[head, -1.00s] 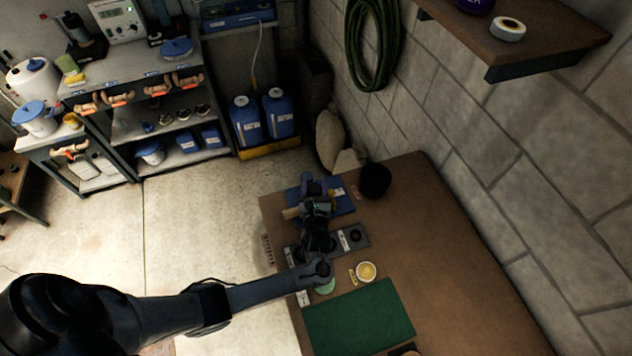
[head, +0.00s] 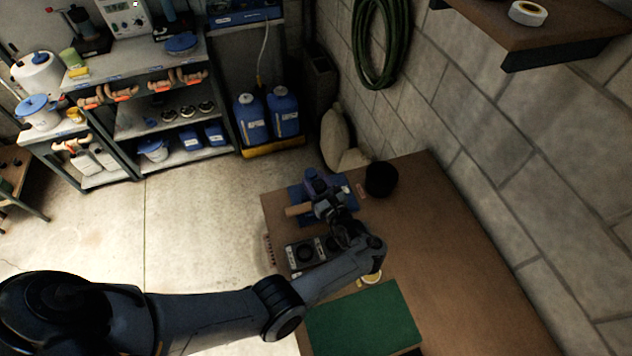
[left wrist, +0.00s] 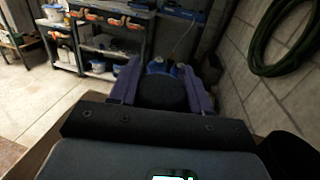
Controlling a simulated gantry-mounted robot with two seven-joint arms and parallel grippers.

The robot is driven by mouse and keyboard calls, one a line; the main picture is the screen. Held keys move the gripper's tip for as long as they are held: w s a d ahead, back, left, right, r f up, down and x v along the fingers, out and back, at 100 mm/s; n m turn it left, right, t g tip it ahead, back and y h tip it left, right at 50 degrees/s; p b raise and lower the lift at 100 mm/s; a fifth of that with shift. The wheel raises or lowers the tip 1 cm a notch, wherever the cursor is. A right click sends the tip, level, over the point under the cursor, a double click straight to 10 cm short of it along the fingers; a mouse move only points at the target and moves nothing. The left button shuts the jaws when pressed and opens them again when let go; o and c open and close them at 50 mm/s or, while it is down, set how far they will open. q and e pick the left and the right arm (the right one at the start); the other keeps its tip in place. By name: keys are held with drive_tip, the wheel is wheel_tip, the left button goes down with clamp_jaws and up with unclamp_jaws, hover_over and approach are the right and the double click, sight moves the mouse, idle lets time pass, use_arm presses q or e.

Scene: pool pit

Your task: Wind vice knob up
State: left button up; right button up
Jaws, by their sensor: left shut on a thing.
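The vice stands on a blue base (head: 298,191) at the far left part of the brown bench; my gripper and wrist hide most of it. My left gripper (head: 318,184) reaches over it from the near side. In the left wrist view, its two purple fingers (left wrist: 162,84) stand either side of a dark round knob (left wrist: 163,97) and are shut on it. The knob is hard to make out in the head view. A light wooden piece (head: 298,210) sticks out left beside the gripper. My right gripper is not in view.
A black round pot (head: 381,179) stands close right of the vice. A grey tray (head: 292,256) with round sockets, a yellow dish (head: 372,278) and a green mat (head: 362,318) lie nearer, partly under my arm. The bench's right side is clear; a block wall borders it.

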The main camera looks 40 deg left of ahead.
use_arm(q)
drive_tip(key=shift+f, duration=0.15)
drive_tip(key=o, duration=1)
drive_tip(key=shift+o, duration=0.4)
drive_tip(key=shift+r, duration=0.2)
